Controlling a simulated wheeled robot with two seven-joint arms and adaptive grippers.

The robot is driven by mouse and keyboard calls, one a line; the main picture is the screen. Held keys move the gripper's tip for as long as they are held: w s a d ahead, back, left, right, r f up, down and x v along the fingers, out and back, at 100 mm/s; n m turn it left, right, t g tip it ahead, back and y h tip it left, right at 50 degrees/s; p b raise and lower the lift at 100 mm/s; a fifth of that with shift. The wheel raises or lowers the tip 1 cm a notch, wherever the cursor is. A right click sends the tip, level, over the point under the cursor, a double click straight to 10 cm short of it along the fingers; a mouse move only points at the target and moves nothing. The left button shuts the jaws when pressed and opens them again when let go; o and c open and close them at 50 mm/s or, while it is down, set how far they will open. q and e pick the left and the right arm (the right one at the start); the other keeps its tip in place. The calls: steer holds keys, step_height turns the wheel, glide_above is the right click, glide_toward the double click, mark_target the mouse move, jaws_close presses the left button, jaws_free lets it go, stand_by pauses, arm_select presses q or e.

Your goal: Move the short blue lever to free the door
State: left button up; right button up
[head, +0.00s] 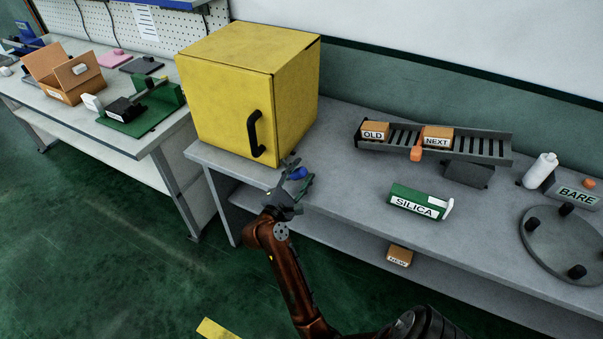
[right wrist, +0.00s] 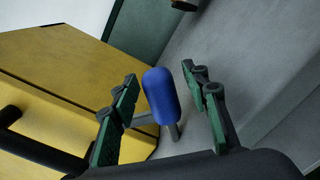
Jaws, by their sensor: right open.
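The short blue lever (head: 298,173) is at the lower right of the yellow cabinet, near the table's front edge. In the right wrist view the lever's blue knob (right wrist: 160,95) stands between my two green fingers, with a gap on both sides. My right gripper (head: 298,178) is open around the knob and not closed on it. It also shows in the right wrist view (right wrist: 163,112). The yellow cabinet's door (head: 222,112) is shut and has a black handle (head: 256,134). My left gripper is not in view.
To the right, a sloped rack (head: 490,147) holds boxes marked OLD and NEXT. A green SILICA box (head: 419,202), a white bottle (head: 540,170) and a round plate (head: 560,245) stand on the grey table. A NEW box (head: 400,255) lies on the lower shelf.

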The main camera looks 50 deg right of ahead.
mark_target(293, 174)
step_height(293, 174, up, 10)
stand_by(0.5)
steer(key=shift+a+f, duration=0.1)
steer(key=shift+f, duration=0.05)
steer(key=a+f+n, duration=0.1)
steer(key=a+f, duration=0.1)
steer(key=f, duration=0.1)
steer(key=a+f+b, duration=0.1)
steer(key=a+f, duration=0.2)
steer(key=a+f+n+b, duration=0.1)
steer(key=a+f, duration=0.1)
steer(key=f, duration=0.1)
steer(key=shift+s+a+f+n, duration=0.1)
steer(key=shift+a+f+n, duration=0.2)
steer(key=shift+f, duration=0.05)
steer(key=b+x, duration=0.1)
steer(key=x, duration=0.5)
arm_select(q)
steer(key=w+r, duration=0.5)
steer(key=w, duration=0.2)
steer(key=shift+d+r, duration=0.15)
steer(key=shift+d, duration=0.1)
arm_select(e)
steer(key=shift+d, duration=0.65)
